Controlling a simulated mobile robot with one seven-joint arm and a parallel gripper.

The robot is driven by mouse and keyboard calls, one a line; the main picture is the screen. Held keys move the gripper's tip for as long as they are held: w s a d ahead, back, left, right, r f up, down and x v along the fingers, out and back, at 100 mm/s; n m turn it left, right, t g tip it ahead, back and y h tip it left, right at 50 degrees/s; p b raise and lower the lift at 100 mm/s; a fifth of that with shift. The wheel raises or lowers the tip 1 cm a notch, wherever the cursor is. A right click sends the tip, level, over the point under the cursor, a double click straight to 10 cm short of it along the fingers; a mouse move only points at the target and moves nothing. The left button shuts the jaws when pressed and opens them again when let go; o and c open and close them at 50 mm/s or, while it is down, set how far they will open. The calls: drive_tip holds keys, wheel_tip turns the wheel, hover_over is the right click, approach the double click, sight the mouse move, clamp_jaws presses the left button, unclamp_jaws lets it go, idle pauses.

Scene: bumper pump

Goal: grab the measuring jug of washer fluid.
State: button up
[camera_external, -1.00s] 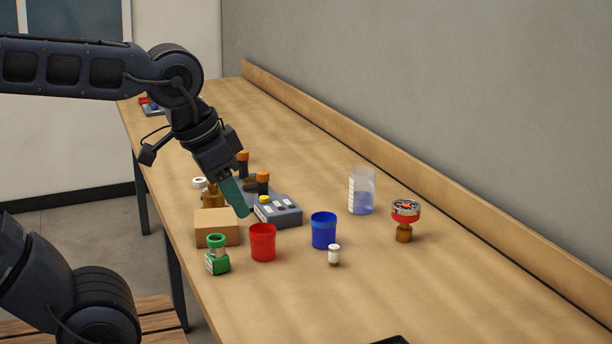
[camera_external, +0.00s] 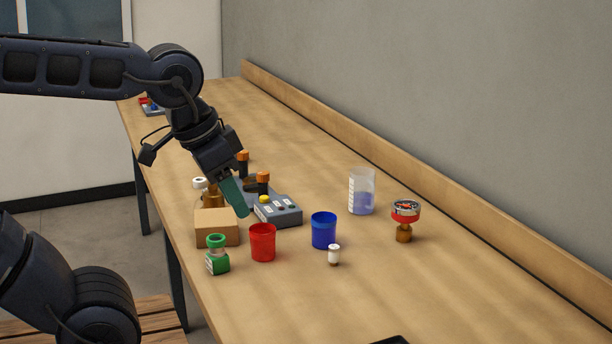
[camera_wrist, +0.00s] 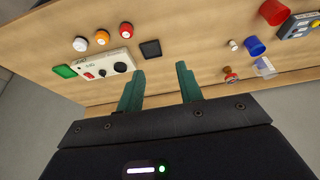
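The measuring jug (camera_external: 362,192) is clear, with a white label strip and bluish fluid in its lower part. It stands upright on the table, toward the wall. It also shows in the wrist view (camera_wrist: 265,68) at the right, near the table's wall side. My gripper (camera_external: 243,212) points down to the left of the jug in the external view, well apart from it. In the wrist view its two green fingers (camera_wrist: 158,84) are spread with nothing between them.
A blue cup (camera_external: 324,230), a small white-capped bottle (camera_external: 334,255) and a red cup (camera_external: 263,243) stand in front of the jug. A red-topped gauge (camera_external: 405,217) stands to its right. A grey button box (camera_external: 279,211) and cardboard box (camera_external: 216,228) are near my gripper.

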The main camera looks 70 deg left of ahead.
idle(0.4)
drive_tip(key=c, duration=0.3)
